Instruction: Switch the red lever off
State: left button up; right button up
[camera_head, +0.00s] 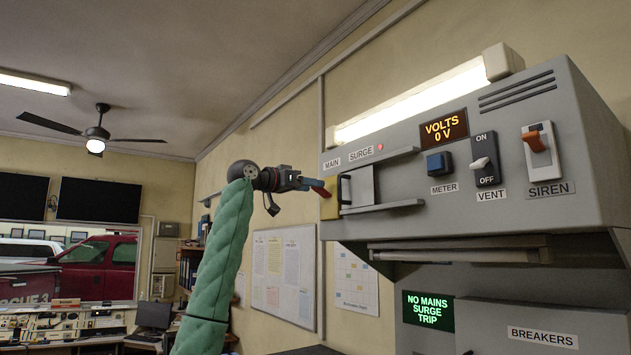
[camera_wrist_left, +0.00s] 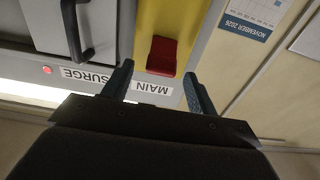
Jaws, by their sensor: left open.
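The red lever (camera_head: 321,192) sticks out from the left end of the grey console, beside the MAIN label. In the left wrist view the red lever (camera_wrist_left: 162,55) sits on a yellow plate (camera_wrist_left: 155,18), with the MAIN label upside down. My left gripper (camera_head: 306,184) is at the lever, coming from the left. In the wrist view its two dark fingers (camera_wrist_left: 158,70) are apart, and the lever shows in the gap between them, near the fingertips. I cannot tell whether a finger touches it. My right gripper is not in view.
Right of the lever is a black handle (camera_head: 345,190) on the SURGE part, between two grey rails. Further right are a blue METER button (camera_head: 439,163), a VENT switch (camera_head: 485,165) and an orange SIREN lever (camera_head: 537,142). The volts display (camera_head: 444,128) reads 0 V.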

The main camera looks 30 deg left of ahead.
aim_at(320, 190)
pick_arm(q)
jog(key=shift+p+x, duration=0.45)
jog(key=shift+x, duration=0.75)
jog(key=shift+w+f, duration=0.1)
jog(key=shift+w, duration=0.25)
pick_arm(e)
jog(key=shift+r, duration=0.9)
pick_arm(q)
jog(key=shift+s, duration=0.15)
